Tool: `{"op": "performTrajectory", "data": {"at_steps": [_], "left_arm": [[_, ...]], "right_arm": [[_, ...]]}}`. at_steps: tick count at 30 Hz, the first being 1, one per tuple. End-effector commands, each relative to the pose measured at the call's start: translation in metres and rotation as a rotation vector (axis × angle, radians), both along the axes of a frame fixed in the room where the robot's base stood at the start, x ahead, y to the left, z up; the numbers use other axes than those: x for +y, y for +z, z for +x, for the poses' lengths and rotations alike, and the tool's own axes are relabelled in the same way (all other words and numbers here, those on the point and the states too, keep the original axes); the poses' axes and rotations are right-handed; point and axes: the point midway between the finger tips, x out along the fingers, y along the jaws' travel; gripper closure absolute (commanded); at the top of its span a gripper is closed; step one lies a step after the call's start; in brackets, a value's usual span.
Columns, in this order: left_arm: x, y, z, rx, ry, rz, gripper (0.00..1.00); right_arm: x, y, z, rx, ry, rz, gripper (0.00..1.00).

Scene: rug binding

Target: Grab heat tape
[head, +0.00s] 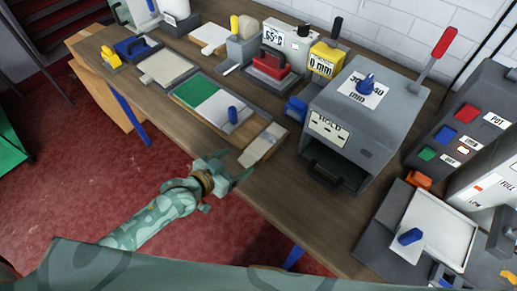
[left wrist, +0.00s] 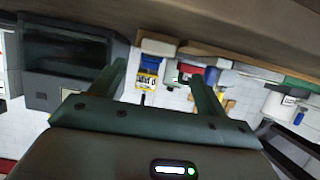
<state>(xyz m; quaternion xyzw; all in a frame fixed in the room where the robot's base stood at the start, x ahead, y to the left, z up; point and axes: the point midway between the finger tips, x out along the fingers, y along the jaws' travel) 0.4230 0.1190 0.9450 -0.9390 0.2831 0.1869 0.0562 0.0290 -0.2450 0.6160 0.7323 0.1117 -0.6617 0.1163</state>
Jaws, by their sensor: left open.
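No item is clearly labelled heat tape, and I cannot tell which one it is. A flat pale strip (head: 262,146) lies on the near end of a long tray, at the table's front edge. My left gripper (head: 240,172) is open and empty, just in front of that strip and apart from it. In the left wrist view my left gripper (left wrist: 158,80) shows its two fingers spread with nothing between them. My right gripper does not show.
The wooden table (head: 275,190) carries a grey press box (head: 365,115) with a red-handled lever (head: 445,42). A tray with a green pad (head: 196,92) lies left of the strip. A red-topped block (head: 271,64) stands behind. A white tray (head: 452,235) is at right.

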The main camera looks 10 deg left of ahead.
Motion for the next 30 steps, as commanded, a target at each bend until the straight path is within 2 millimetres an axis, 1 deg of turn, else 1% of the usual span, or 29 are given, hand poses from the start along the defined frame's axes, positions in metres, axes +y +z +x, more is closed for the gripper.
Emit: {"op": "performTrajectory", "data": {"at_steps": [2,6,10,13,18,19,20,21,23,24,30], "left_arm": [[-0.005,-0.004,0.005,0.0,0.0,-0.001,0.25],[-0.021,-0.017,0.017,0.001,0.0,-0.003,0.25],[-0.029,-0.024,0.031,-0.001,0.001,0.0,0.25],[-0.031,-0.025,0.035,0.001,0.001,0.001,0.25],[-0.031,-0.025,0.035,0.0,0.001,0.0,0.25],[-0.031,-0.025,0.035,0.0,0.001,0.0,0.3],[-0.031,-0.025,0.035,0.0,0.001,0.0,0.38],[-0.031,-0.025,0.035,0.0,0.001,0.0,0.5],[-0.031,-0.024,0.034,0.0,0.001,0.0,0.66],[-0.031,-0.024,0.034,0.0,0.001,0.0,0.73],[-0.031,-0.024,0.034,-0.001,0.001,0.001,0.73]], "right_arm": [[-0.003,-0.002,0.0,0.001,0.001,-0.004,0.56],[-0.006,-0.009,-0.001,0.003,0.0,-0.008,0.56],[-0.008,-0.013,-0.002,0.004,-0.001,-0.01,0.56],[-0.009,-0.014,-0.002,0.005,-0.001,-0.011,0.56],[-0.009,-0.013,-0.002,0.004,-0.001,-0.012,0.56],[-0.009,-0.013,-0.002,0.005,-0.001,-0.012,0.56],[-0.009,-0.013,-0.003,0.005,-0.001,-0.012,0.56],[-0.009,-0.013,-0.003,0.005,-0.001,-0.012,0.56],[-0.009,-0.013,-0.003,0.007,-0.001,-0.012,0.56],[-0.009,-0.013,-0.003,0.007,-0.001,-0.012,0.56],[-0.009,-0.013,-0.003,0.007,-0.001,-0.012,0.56]]}}
